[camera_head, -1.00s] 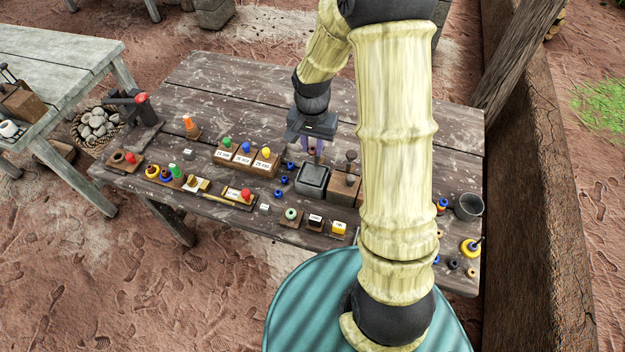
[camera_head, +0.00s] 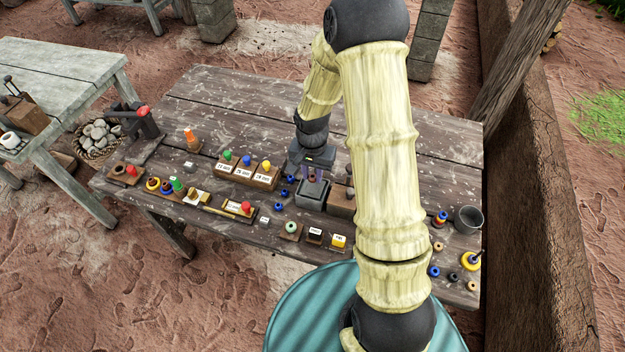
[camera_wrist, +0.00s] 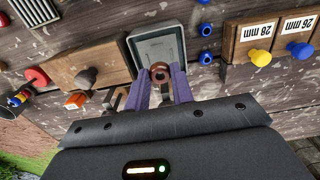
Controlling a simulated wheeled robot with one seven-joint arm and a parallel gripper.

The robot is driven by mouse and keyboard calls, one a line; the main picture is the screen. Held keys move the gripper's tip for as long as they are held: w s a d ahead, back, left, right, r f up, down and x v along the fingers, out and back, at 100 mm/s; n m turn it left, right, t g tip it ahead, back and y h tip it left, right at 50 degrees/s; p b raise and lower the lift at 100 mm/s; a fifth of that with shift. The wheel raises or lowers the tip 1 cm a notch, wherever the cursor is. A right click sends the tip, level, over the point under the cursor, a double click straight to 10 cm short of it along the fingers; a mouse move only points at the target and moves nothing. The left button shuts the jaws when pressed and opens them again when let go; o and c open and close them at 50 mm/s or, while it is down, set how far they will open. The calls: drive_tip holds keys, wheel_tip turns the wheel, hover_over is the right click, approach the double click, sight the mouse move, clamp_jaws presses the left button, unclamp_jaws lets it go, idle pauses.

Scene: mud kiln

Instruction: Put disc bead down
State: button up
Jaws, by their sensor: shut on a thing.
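My gripper (camera_wrist: 162,88) is shut on a brown disc bead (camera_wrist: 160,71), which shows between the two purple fingertips in the wrist view. The bead's hole faces the camera. Behind the bead is a grey rectangular tray (camera_wrist: 134,48) with a raised rim. In the head view my gripper (camera_head: 310,176) is over or close to the same grey tray (camera_head: 314,203), and the bead is too small to make out clearly there. I cannot tell whether the bead touches the tray.
Wooden blocks labelled in mm with coloured knobs (camera_head: 240,177) stand left of the tray. Small blue beads (camera_head: 283,193) lie between them. A wooden block (camera_wrist: 88,67) stands on the tray's other side. A grey cup (camera_head: 467,220) is at the table's right. The table's back is clear.

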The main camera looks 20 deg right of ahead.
sight(313, 188)
drive_tip(key=shift+w+f, duration=0.1)
drive_tip(key=shift+f, duration=1.75)
drive_tip(key=shift+s+f, duration=0.2)
drive_tip(key=o, duration=0.8)
wheel_tip(313, 188, up, 12)
drive_tip(key=shift+r, duration=0.25)
drive_tip(key=shift+w, duration=0.1)
